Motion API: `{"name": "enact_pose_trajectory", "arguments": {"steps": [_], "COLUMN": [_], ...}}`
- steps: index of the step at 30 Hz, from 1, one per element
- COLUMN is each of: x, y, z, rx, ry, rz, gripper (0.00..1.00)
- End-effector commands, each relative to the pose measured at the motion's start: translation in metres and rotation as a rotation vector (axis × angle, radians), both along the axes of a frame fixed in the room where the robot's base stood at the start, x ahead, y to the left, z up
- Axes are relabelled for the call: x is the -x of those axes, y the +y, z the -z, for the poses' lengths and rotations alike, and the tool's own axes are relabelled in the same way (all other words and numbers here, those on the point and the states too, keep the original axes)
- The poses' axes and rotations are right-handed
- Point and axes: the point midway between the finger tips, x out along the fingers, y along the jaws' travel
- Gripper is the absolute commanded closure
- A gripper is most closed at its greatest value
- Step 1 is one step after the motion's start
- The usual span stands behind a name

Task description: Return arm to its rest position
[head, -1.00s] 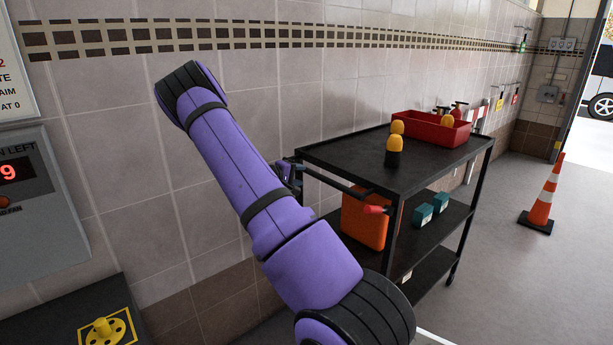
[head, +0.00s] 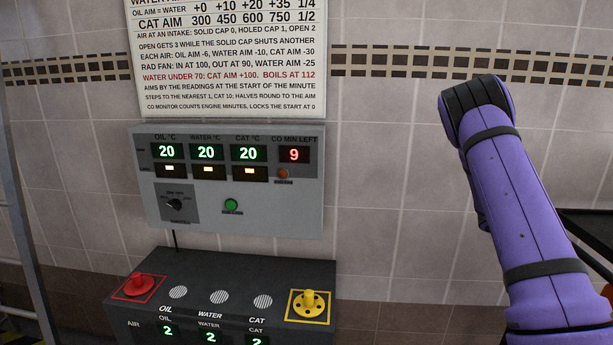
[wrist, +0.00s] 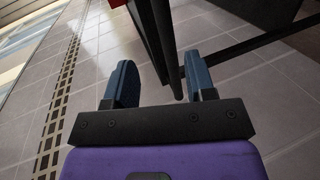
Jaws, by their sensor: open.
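My purple arm (head: 520,200) rises at the right of the head view, bent at a dark-banded joint near the top. My gripper (wrist: 160,85) shows in the wrist view with its two blue-grey fingers wide apart. A dark bar or post passes beyond and between the fingers; I cannot tell how near it is. I see nothing held between them. In the head view the gripper itself is out of sight.
A grey panel (head: 240,218) on the tiled wall shows 20, 20, 20 and 9. Below it is a dark box (head: 240,272) with a red knob (head: 139,284) and a yellow knob (head: 309,299). A printed sign (head: 230,100) hangs above. The black cart's edge (head: 590,222) shows behind my arm.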

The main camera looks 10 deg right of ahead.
Motion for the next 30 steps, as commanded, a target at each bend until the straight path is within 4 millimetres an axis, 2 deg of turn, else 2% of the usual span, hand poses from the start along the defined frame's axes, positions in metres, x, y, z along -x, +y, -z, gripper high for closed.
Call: {"name": "enact_pose_trajectory", "arguments": {"steps": [3,17,23,30], "x": [0.004,0.033,0.053,0.086], "y": [0.027,0.149,0.207,0.275], "z": [-0.027,-0.115,-0.149,-0.187], "rx": [-0.068,-0.392,-0.538,-0.708], "ry": [-0.066,-0.274,-0.347,-0.420], "rz": [0.030,0.056,0.018,-0.063], "gripper": [0.50,0.50,0.50,0.50]}}
